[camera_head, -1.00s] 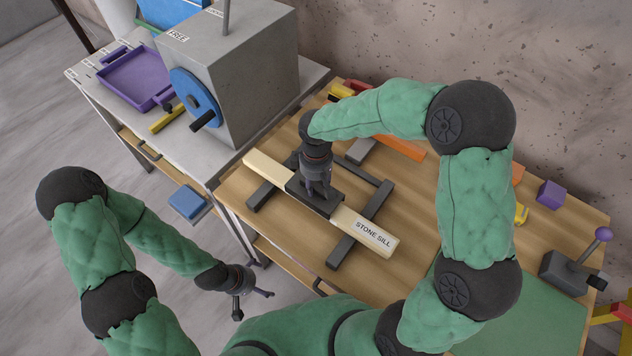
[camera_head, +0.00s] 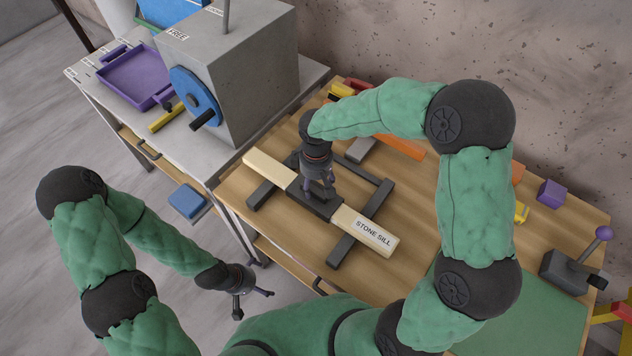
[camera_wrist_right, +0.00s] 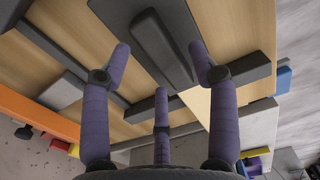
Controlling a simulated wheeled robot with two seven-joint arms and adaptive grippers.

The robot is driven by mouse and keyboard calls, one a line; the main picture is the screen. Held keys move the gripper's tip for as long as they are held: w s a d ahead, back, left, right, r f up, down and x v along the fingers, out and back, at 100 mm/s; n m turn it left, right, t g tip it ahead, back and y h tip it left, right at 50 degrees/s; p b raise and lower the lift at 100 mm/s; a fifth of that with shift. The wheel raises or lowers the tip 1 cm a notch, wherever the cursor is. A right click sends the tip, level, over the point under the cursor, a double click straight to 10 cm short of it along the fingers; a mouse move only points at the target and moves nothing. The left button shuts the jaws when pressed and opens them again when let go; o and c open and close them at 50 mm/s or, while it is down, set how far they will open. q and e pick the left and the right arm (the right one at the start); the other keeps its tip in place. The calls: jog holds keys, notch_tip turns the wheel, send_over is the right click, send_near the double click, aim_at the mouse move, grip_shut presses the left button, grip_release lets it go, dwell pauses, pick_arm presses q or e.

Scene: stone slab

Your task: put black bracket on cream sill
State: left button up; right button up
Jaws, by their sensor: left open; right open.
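The cream sill (camera_head: 270,169), lettered STONE SILL, lies diagonally on dark supports on the wooden bench. The black bracket (camera_head: 323,211) lies along the middle of the sill and appears to rest on it. In the right wrist view the bracket (camera_wrist_right: 160,48) shows as a dark plate with a raised rib. My right gripper (camera_head: 319,191) is right above the bracket, its purple fingers spread open around the rib with gaps. The bracket's underside is hidden. My left gripper (camera_head: 253,299) is open and empty, low in front of the bench.
Dark support bars (camera_head: 362,226) lie under the sill. A grey machine with a blue wheel (camera_head: 195,98) and a purple tray (camera_head: 135,77) stand on the left table. A lever block (camera_head: 566,270) and a green mat (camera_head: 530,315) are at the right of the bench.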

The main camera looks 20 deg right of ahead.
aim_at(316, 187)
notch_tip(316, 187, up, 13)
jog(key=p, duration=0.2)
jog(key=shift+f+p, duration=0.15)
jog(key=shift+p, duration=0.2)
